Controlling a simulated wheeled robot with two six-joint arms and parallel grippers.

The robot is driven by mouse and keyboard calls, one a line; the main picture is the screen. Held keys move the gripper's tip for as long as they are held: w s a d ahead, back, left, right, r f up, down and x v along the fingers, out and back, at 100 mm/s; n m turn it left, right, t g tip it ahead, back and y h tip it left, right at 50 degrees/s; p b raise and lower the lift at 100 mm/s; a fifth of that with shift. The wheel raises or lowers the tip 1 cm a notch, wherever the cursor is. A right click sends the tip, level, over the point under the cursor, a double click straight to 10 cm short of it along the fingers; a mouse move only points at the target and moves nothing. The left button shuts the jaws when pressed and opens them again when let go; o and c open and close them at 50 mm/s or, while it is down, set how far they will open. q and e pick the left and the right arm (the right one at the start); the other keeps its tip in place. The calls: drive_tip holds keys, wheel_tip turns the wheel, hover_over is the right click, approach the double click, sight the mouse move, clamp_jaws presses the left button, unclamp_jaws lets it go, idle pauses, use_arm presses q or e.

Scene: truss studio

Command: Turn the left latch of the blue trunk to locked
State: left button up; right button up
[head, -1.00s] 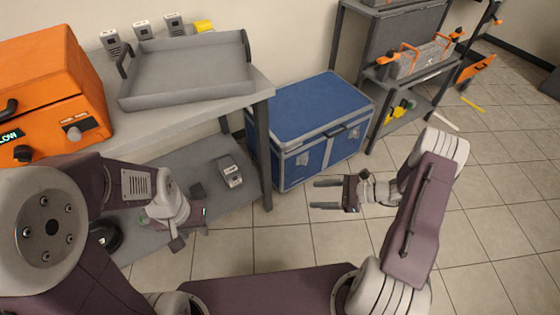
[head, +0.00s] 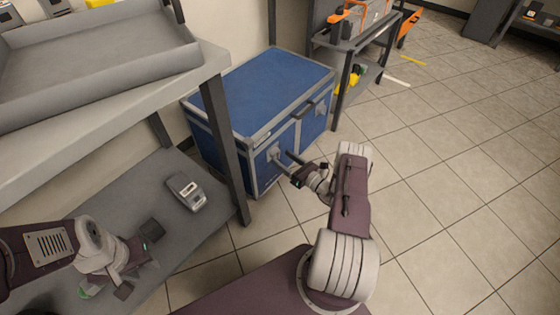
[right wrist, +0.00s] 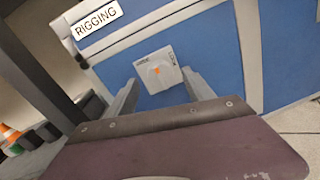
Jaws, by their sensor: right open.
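The blue trunk (head: 265,98) with grey edging stands on the floor, its front facing right. Its left latch (head: 274,152) is on the front; in the right wrist view it is a pale square plate (right wrist: 148,64) with a raised knob and an orange mark. Small lettering on the plate is partly readable, with what looks like "LOCK" at its right side. My right gripper (head: 282,160) is open in front of this latch, its fingers (right wrist: 162,94) on either side of the knob in the right wrist view. Contact cannot be told. My left gripper (head: 137,262) is over the lower shelf, away from the trunk.
A grey workbench (head: 110,120) with a tray (head: 160,65) stands left of the trunk; its leg (head: 225,145) is close to the trunk's left end. A small grey device (head: 187,190) lies on the lower shelf. A cart (head: 350,45) stands behind.

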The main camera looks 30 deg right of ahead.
drive_tip(key=shift+x, duration=1)
use_arm(q)
drive_tip(key=shift+f, duration=0.55)
use_arm(e)
clamp_jaws()
